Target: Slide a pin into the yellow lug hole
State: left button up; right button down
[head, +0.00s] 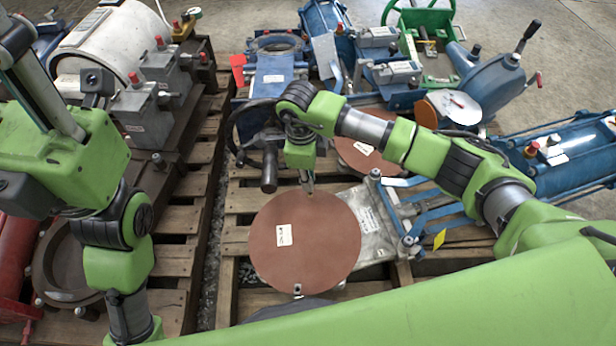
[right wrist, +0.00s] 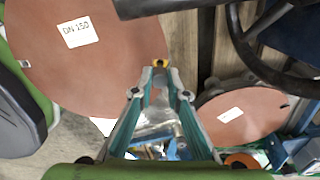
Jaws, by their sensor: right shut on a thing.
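My right gripper (head: 309,184) points down at the far edge of a round brown disc (head: 305,250). Its fingers, seen in the right wrist view (right wrist: 159,72), meet closely on a small thing, taken as a pin, which the fingertips mostly hide. A small yellow piece with a dark centre (right wrist: 160,62), apparently the yellow lug, shows right at the fingertips on the disc's edge. I cannot tell whether the pin is in its hole. The disc has a white label. A small metal lug (head: 297,289) sits on the disc's near edge. My left arm is at the left; its gripper is out of view.
A valve with a black handwheel (head: 246,134) and a dark bar (head: 269,172) stands close left of the right gripper. A second brown disc (head: 362,155) lies behind. A wooden pallet (head: 236,240) is below. Blue cylinders (head: 570,155) lie at the right.

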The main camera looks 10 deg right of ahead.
jog(key=shift+f, duration=0.5)
dwell(1.2)
jog(key=shift+f+b, duration=0.3)
jog(key=shift+d+f+b, duration=0.1)
jog(key=shift+f+b, duration=0.55)
jog(key=shift+f, duration=0.35)
jog(key=c, duration=1.9)
grip_release()
jog(key=r, duration=0.8)
jog(key=a+r, duration=0.1)
jog(key=r, duration=0.3)
jog(key=shift+s, duration=0.1)
